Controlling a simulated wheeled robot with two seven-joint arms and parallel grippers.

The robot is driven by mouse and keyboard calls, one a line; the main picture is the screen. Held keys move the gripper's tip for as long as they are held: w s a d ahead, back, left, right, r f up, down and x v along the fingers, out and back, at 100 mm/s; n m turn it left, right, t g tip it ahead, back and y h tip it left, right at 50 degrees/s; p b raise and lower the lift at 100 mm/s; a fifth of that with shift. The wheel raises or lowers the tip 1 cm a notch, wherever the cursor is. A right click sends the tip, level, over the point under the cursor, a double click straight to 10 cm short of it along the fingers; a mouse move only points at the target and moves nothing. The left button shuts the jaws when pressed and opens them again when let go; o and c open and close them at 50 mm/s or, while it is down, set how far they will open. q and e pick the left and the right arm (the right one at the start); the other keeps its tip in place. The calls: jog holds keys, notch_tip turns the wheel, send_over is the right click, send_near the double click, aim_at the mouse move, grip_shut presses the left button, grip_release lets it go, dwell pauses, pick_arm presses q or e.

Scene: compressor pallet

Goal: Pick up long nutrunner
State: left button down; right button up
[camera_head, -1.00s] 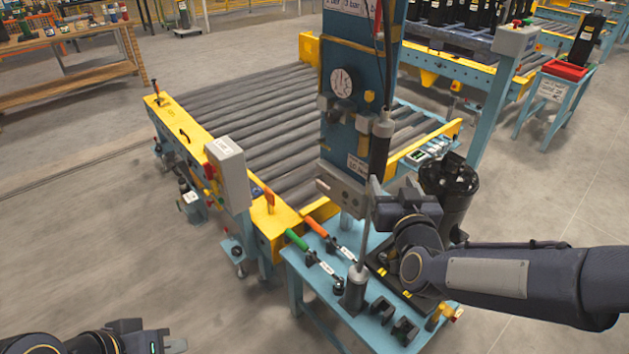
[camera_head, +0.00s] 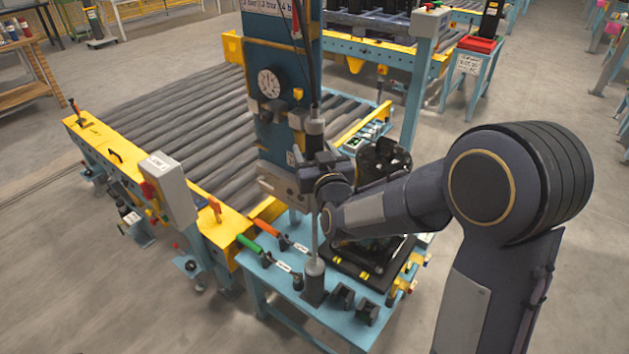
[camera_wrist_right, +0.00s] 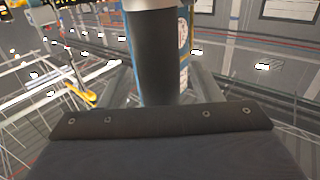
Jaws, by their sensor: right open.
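The long nutrunner (camera_head: 315,128) stands upright at the blue tool table (camera_head: 335,322), with a dark grip on top and a thin grey shaft. Its lower end is in a dark holder (camera_head: 314,284). My right gripper (camera_head: 313,160) is at the lower part of the grip, coming from the right. In the right wrist view the dark grip of the nutrunner (camera_wrist_right: 155,55) stands between the two fingers of my open right gripper (camera_wrist_right: 160,80), with gaps on both sides. The fingertips are partly hidden in the head view. My left gripper is out of view.
A green-handled tool (camera_head: 250,244) and an orange-handled tool (camera_head: 267,228) lie on the table's left side. A blue column with a gauge (camera_head: 268,83) stands close behind the nutrunner. A black compressor (camera_head: 384,158) is behind my right arm. A roller conveyor (camera_head: 190,125) fills the left.

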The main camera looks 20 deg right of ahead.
grip_shut()
dwell(0.7)
dwell(0.5)
jog(key=shift+r, duration=0.2)
